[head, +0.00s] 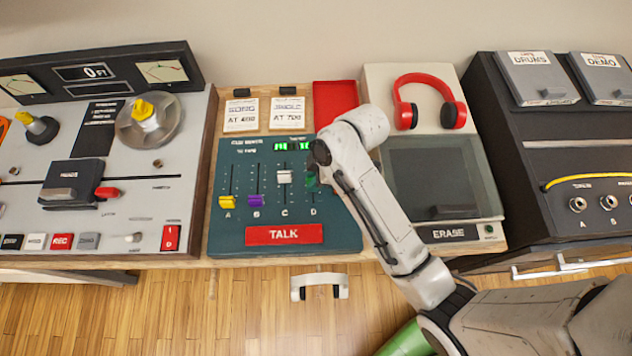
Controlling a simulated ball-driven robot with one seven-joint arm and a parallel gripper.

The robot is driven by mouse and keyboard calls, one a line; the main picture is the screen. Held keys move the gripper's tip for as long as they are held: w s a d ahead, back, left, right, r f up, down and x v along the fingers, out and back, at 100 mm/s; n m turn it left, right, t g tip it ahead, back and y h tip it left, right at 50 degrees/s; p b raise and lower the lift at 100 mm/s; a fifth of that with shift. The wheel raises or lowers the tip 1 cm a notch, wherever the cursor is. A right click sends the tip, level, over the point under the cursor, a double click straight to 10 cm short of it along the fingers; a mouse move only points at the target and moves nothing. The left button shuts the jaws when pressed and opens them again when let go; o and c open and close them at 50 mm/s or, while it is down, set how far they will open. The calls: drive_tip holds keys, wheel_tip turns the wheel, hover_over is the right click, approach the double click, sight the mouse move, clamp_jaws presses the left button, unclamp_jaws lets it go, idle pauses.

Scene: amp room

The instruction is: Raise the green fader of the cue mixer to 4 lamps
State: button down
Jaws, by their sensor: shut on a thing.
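The cue mixer (224,172) is a dark teal panel with upright slots marked A to D and a red TALK bar. The green fader (311,181) is in slot D at the right, partly hidden by my arm. My gripper (315,170) is over it, shut on it, with the fingertips mostly hidden under the wrist. The yellow fader (227,202) and purple fader (256,201) sit low in their slots. The white fader (284,177) sits higher. Small green lamps (281,146) glow at the panel's top; their number is too small to tell.
A tape machine (130,215) stands left of the mixer. An erase unit (440,165) with red headphones (462,112) stands close on the right, partly behind my forearm. Two labelled cards (240,115) and a red pad (336,97) lie behind the mixer.

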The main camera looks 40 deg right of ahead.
drive_tip(key=shift+w+d+f, duration=0.15)
drive_tip(key=shift+w+d, duration=0.5)
drive_tip(key=shift+w, duration=0.35)
drive_tip(key=shift+w+d, duration=0.5)
drive_tip(key=shift+w, duration=0.15)
drive_tip(key=c, duration=1)
unclamp_jaws()
drive_tip(key=shift+c, duration=0.2)
drive_tip(key=v, duration=1.1)
drive_tip(key=shift+p, duration=0.45)
